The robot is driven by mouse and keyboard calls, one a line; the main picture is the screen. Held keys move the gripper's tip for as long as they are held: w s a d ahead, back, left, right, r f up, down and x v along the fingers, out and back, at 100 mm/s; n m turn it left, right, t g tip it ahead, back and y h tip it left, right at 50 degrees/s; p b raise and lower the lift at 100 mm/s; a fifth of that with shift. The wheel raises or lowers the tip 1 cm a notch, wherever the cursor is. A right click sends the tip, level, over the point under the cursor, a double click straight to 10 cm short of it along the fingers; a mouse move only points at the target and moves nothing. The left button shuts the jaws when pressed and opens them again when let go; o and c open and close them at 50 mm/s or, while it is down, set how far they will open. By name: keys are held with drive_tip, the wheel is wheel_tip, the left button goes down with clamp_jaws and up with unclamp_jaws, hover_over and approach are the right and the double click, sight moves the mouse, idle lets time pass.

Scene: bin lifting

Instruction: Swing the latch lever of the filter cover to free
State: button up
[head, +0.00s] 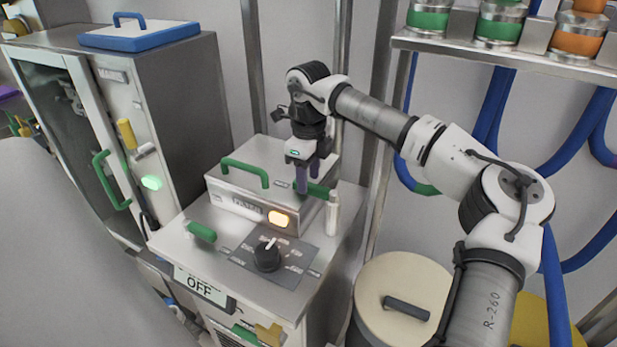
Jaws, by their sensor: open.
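A short green lever (318,190), which looks like the latch lever, lies at the cover's right front corner, by an upright pale post (332,213). My gripper (308,181) points down at the lever's left end with its purple fingers open. The fingers overlap the lever in this view; I cannot tell whether they touch it. Part of the lever is hidden behind them.
A black knob (267,255) sits on a dark panel in front of the cover. A green grip (202,231) is at the left and an OFF sign (200,286) at the front edge. A grey cabinet (180,95) stands left; a round-lidded drum (375,272) stands right.

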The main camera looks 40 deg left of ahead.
drive_tip(key=shift+f, duration=1)
clamp_jaws()
